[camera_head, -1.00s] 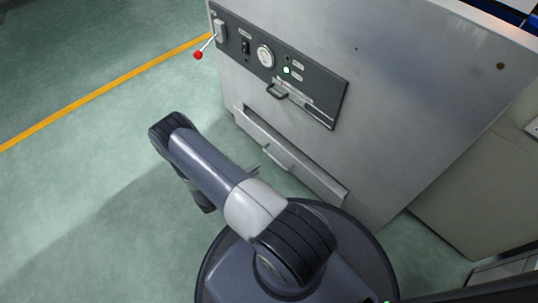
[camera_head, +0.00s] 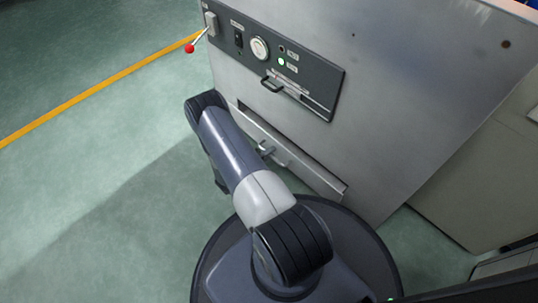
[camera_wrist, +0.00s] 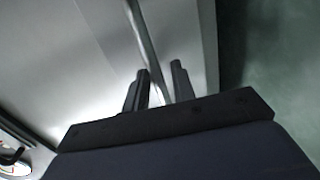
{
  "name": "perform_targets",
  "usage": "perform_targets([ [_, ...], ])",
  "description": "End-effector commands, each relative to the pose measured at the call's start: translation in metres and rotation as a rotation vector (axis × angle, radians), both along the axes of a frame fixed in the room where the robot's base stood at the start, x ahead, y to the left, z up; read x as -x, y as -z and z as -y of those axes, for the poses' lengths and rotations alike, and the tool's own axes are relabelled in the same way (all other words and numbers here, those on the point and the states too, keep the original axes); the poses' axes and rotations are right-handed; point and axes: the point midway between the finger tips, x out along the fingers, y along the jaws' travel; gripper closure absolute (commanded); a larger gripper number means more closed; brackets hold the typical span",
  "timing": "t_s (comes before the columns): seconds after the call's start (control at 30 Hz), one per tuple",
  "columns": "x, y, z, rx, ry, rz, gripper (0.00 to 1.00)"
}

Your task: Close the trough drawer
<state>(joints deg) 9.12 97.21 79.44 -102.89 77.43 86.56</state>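The trough drawer (camera_head: 318,178) is the long metal drawer low on the front of the grey cabinet. It stands out a little from the cabinet face, with a dark gap along its top edge. Its bar handle (camera_head: 282,163) is partly hidden by my arm. My gripper (camera_head: 265,149) is at the handle, small and partly hidden in the head view. In the wrist view my gripper (camera_wrist: 160,76) has its two fingers apart, with the handle bar (camera_wrist: 142,38) running between them. I cannot tell whether either finger touches the bar.
Above the drawer is a dark control panel (camera_head: 318,93) with a gauge, a lit green lamp and a small handle. A red-knobbed lever (camera_head: 190,48) sticks out at its left. Green floor is clear to the left, crossed by a yellow line (camera_head: 95,87).

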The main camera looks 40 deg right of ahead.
Motion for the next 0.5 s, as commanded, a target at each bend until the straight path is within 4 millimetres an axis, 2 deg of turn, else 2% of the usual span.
perform_targets([
  [0.17, -0.0002, -0.0003, -0.0001, 0.0, 0.0, 0.0, 0.77],
  [0.43, -0.0002, -0.0003, -0.0004, 0.0, 0.0, 0.0, 0.99],
  [0.5, -0.0002, -0.0002, -0.0005, 0.0, 0.0, 0.0, 1.0],
])
